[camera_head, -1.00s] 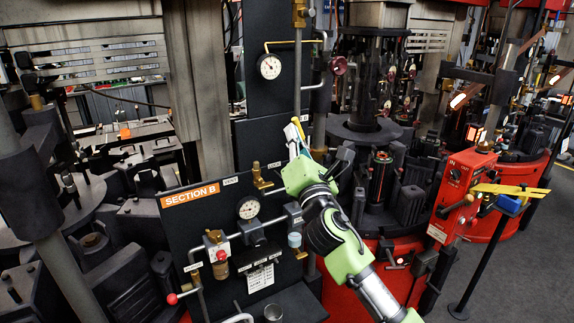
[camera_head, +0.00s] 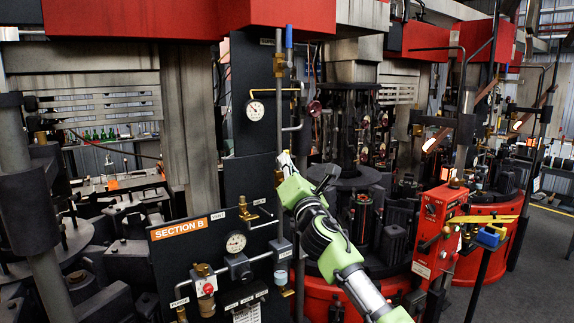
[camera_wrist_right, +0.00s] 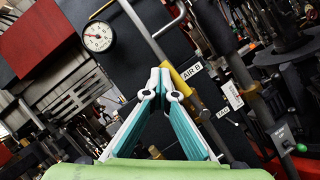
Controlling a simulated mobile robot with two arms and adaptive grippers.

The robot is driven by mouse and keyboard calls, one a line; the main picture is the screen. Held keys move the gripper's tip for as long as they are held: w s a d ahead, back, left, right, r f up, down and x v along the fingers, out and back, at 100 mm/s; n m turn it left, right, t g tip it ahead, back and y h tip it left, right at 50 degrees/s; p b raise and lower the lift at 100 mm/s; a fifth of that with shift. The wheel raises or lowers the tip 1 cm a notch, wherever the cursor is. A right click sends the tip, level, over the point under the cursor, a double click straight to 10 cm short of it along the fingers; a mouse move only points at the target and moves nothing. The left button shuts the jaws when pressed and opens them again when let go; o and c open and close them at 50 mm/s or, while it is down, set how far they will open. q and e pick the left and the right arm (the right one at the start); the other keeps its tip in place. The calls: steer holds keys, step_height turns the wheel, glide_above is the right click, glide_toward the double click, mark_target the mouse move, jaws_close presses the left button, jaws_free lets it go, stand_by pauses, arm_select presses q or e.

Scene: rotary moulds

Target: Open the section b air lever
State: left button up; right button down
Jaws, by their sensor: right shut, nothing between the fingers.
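The Section B panel (camera_head: 182,230) is black with an orange label, a gauge, brass fittings and pipes. In the right wrist view an "AIR B" label (camera_wrist_right: 192,71) sits beside a brass-yellow valve part (camera_wrist_right: 178,80) on a grey pipe. My right gripper (camera_wrist_right: 155,88) is shut and empty, its tips in front of that part; I cannot tell whether they touch. In the head view my right gripper (camera_head: 284,161) is at the vertical pipe, above the panel. An upright blue lever (camera_head: 289,37) shows high on this pipe, above a brass valve (camera_head: 280,65). My left gripper is out of view.
A white gauge (camera_head: 255,110) is left of the pipe, a dark red round knob (camera_head: 314,108) right of it. A red control box (camera_head: 440,215) with a yellow piece stands at right. Red beams (camera_head: 290,16) run overhead. Grey floor is open at right.

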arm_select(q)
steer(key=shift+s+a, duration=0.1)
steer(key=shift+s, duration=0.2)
